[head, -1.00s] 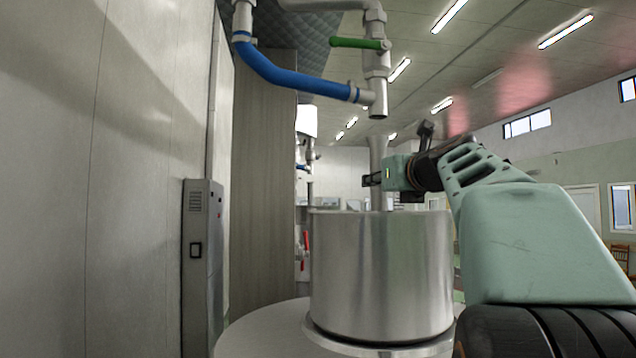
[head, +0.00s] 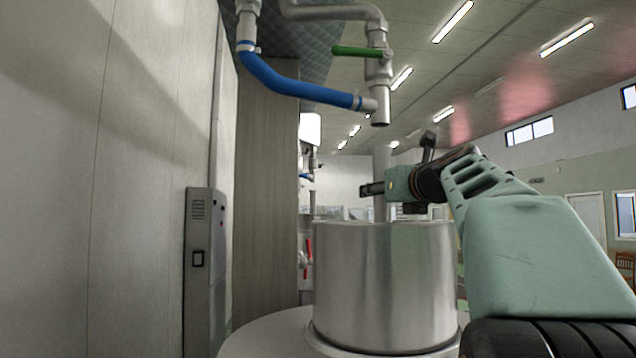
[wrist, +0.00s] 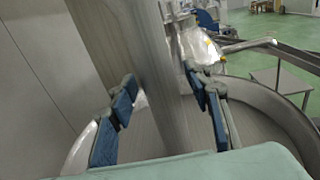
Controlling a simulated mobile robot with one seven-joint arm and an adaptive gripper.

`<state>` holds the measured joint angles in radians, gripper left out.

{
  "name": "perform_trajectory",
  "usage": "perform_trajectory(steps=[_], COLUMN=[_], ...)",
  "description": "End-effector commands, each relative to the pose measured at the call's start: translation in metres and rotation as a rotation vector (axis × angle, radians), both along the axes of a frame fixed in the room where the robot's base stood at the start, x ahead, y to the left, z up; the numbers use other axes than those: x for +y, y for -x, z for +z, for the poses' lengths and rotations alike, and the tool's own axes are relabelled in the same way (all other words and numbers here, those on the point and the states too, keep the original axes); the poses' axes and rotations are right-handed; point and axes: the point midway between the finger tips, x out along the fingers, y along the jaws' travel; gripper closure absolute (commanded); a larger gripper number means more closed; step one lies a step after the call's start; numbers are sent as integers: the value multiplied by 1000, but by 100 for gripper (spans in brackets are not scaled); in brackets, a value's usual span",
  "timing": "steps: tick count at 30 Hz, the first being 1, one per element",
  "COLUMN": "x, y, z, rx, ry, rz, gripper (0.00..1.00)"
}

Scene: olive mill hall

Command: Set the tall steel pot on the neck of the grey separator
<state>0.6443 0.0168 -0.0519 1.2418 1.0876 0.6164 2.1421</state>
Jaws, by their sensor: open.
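The tall steel pot (head: 384,285) is a wide shiny cylinder. It stands upright on a flanged ring on a round grey body (head: 268,335), which looks like the separator; the exact contact at the neck is hard to see. My gripper (head: 372,189) is above and behind the pot's rim in the head view, apart from its wall. In the wrist view my gripper (wrist: 163,110) is open, its blue pads apart. A grey brushed upright (wrist: 160,85) shows between the pads, and a wide round rim (wrist: 285,110) lies beyond. I cannot tell whether the pads touch the upright.
A steel spout (head: 380,112) on a blue pipe (head: 290,88) with a green handle (head: 357,52) hangs above the pot. A grey cabinet (head: 205,270) and a pale wall stand at left. Green floor (wrist: 285,25) is open in the wrist view's far right.

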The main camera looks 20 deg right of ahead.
Motion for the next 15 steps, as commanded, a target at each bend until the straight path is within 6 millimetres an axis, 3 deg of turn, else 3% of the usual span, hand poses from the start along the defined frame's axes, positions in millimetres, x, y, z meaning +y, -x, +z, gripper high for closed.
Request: perform_trajectory(steps=[15], x=[0], y=[0], z=[57], rx=[-7], ry=[6], rz=[-1], gripper=[55])
